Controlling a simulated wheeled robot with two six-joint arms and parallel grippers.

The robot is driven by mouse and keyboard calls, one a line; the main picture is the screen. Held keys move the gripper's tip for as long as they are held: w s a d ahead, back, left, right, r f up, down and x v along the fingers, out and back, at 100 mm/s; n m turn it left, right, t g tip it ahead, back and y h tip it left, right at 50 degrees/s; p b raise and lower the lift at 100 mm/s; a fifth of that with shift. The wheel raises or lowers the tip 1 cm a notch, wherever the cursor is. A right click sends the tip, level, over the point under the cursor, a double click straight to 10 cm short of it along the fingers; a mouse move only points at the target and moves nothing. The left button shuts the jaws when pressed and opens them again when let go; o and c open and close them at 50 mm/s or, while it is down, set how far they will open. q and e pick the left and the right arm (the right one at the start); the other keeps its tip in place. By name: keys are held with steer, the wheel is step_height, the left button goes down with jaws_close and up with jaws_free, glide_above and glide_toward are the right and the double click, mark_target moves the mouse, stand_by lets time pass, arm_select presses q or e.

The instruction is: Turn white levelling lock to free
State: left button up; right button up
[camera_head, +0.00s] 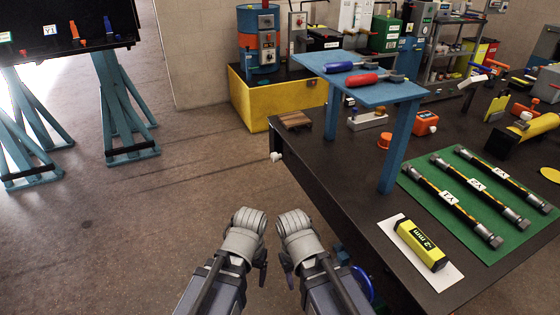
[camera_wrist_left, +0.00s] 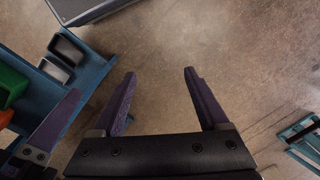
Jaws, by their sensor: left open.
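A small white knob (camera_head: 276,157) sticks out at the left edge of the dark bench; it may be the white levelling lock, but its setting is too small to read. My left gripper (camera_head: 262,274) hangs low at the bottom middle of the head view, well apart from the knob. In the left wrist view my left gripper (camera_wrist_left: 158,78) is open and empty over bare floor. My right gripper (camera_head: 287,263) hangs just beside it, mostly hidden behind its wrist, so its jaws cannot be judged.
The dark bench (camera_head: 345,205) fills the right, with a blue raised shelf (camera_head: 375,92), a green mat (camera_head: 420,205) with hoses and a yellow block (camera_head: 421,244). A yellow bin (camera_head: 262,100) stands behind. Blue trestles (camera_head: 125,115) stand at left. Floor between is free.

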mark_target(272, 158)
arm_select(q)
steer(key=w+a+f+n+t+h+b, duration=0.1)
steer(key=w+a+f+n+b, duration=0.1)
steer(key=a+f+b, duration=0.4)
steer(key=w+a+f+n+b, duration=0.1)
steer(key=w+a+f+b, duration=0.2)
steer(key=f+b, duration=0.55)
steer(key=w+d+r+m+t+h+p, duration=0.1)
steer(key=w+d+r+m+h, duration=0.4)
steer(key=w, duration=0.6)
steer(key=w+d+r+m+t+h, duration=0.1)
steer(key=w+d+r+m+h, duration=0.1)
steer(key=w+d+r+h, duration=0.45)
steer(key=w+r+m+t+h, duration=0.1)
steer(key=w+r, duration=0.2)
steer(key=w, duration=0.3)
steer(key=w+r+m+t+h, duration=0.1)
steer(key=w+r+m+h, duration=0.1)
steer(key=w+r, duration=0.2)
steer(key=w+r+m+t+h, duration=0.1)
steer(key=w+r, duration=0.3)
steer(key=w, duration=0.4)
steer(key=shift+a+t+h, duration=0.3)
steer(key=shift+t+h, duration=0.25)
steer(key=shift+t, duration=0.05)
steer(key=x, duration=0.8)
steer(key=shift+m, duration=0.3)
jaws_close()
